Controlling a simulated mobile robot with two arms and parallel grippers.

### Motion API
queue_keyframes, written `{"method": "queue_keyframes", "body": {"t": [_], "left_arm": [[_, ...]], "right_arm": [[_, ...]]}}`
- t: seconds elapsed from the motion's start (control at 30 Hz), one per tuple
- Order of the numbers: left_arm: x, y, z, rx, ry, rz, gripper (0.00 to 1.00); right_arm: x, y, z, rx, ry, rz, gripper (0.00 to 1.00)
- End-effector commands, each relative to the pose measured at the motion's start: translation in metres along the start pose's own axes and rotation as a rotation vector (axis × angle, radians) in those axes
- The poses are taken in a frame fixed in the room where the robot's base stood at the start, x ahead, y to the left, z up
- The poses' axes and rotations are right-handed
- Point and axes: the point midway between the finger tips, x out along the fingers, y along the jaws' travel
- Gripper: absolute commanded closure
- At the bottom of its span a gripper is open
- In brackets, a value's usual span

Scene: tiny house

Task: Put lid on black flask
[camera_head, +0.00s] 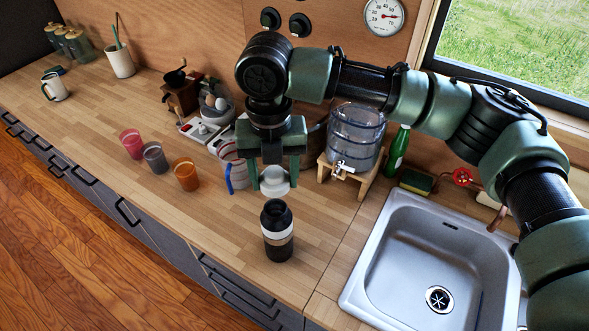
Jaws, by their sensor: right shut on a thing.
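The black flask (278,247) stands upright on the wooden counter, left of the sink. It has a pale band around its upper part and a dark open-looking neck. My right gripper (274,180) points down above and just behind the flask in the picture. It is shut on a white lid (274,183), which is apart from the flask's neck. The lid's upper part is partly hidden between the fingers. My left gripper is not in view.
A glass water dispenser (356,137) on a wooden stand and a green bottle (396,149) stand behind. Pink (131,143), grey (155,157) and orange (186,174) cups stand left, near a clear jug (233,172). The sink (433,265) is right. Counter left of the flask is clear.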

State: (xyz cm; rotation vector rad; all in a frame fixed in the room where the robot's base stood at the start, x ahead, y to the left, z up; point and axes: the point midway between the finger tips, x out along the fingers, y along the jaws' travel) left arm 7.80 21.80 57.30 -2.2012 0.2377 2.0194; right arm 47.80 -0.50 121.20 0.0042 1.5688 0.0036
Motion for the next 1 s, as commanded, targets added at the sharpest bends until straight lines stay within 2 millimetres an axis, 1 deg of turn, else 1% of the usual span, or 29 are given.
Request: {"method": "queue_keyframes", "body": {"t": [0.03,0.1,0.2,0.3,0.57,0.73,0.8,1.0], "left_arm": [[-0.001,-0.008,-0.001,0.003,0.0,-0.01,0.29],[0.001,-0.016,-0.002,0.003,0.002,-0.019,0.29],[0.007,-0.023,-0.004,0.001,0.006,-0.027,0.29],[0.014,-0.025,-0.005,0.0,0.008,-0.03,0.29],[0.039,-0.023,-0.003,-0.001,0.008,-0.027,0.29],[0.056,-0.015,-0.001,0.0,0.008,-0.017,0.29],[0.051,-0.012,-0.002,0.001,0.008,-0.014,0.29],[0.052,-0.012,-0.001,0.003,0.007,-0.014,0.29]], "right_arm": [[-0.001,0.002,0.0,-0.015,-0.001,0.0,0.87],[0.002,0.002,0.0,-0.022,-0.002,0.0,0.87],[0.007,0.002,0.0,-0.022,-0.002,0.0,0.87],[0.013,0.002,0.0,-0.021,-0.002,0.0,0.87],[0.033,0.001,0.0,-0.02,-0.002,-0.001,0.87],[0.046,0.001,0.0,-0.02,-0.002,0.0,0.87],[0.049,0.001,0.0,-0.019,0.001,0.0,0.87],[0.06,0.001,0.0,-0.019,0.0,-0.001,0.87]]}}
